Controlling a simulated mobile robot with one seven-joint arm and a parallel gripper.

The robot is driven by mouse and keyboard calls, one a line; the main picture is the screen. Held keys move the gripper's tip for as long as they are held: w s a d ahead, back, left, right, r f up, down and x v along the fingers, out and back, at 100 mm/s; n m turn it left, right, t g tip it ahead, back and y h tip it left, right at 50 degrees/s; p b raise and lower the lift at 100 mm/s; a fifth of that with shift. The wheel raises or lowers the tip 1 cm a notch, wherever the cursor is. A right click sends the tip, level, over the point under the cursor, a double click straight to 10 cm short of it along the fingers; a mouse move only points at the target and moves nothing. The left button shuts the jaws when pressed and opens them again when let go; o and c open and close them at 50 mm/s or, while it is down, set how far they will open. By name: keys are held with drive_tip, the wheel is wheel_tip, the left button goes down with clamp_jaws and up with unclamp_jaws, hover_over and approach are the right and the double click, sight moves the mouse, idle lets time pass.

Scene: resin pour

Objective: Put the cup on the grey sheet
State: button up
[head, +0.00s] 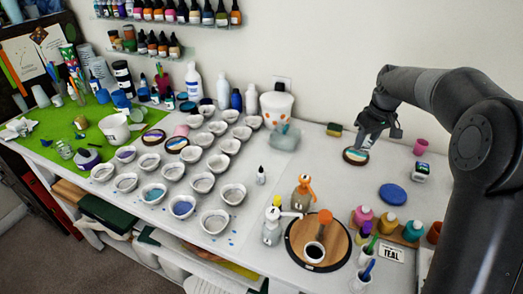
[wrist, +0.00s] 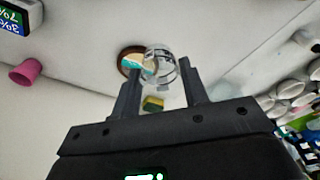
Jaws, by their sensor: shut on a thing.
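My gripper (wrist: 160,75) is shut on a small clear cup (wrist: 161,66), which sits between the fingertips in the wrist view. In the head view my gripper (head: 368,139) is at the right part of the table, above or beside a round wood-rimmed painted disc (head: 355,156). The cup is too small and clear to make out well there. A pale grey area (head: 190,222) lies under the rows of white bowls and looks like the grey sheet; its edges are hard to tell from the white table.
Several white bowls (head: 214,221) crowd the pale area. A white jug (head: 115,128) stands on a green mat (head: 45,122) at left. A wooden turntable (head: 335,245), bottles (head: 303,192), a blue disc (head: 393,194) and a pink cup (head: 421,146) stand at right. The table's middle right has free room.

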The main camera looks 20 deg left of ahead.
drive_tip(key=s+a+n, duration=0.2)
drive_tip(key=s+a, duration=0.2)
drive_tip(key=a, duration=0.6)
drive_tip(key=s+a+n, duration=0.2)
drive_tip(key=s+a, duration=0.1)
drive_tip(key=a, duration=0.7)
drive_tip(key=shift+g, duration=0.3)
drive_tip(key=a+f, duration=0.2)
drive_tip(key=a, duration=0.1)
drive_tip(key=s+a+f, duration=0.1)
drive_tip(key=a+f, duration=0.1)
drive_tip(key=a, duration=0.2)
drive_tip(key=a+f, duration=0.2)
drive_tip(key=a, duration=0.1)
drive_tip(key=shift+s+a+f, duration=0.2)
drive_tip(key=shift+s+f, duration=0.05)
drive_tip(key=shift+s, duration=0.1)
drive_tip(key=shift+a+f, duration=0.35)
drive_tip(key=shift+f, duration=1.85)
drive_tip(key=shift+f, duration=0.2)
drive_tip(key=o, duration=0.9)
drive_tip(key=shift+o, duration=0.2)
drive_tip(key=shift+r, duration=0.1)
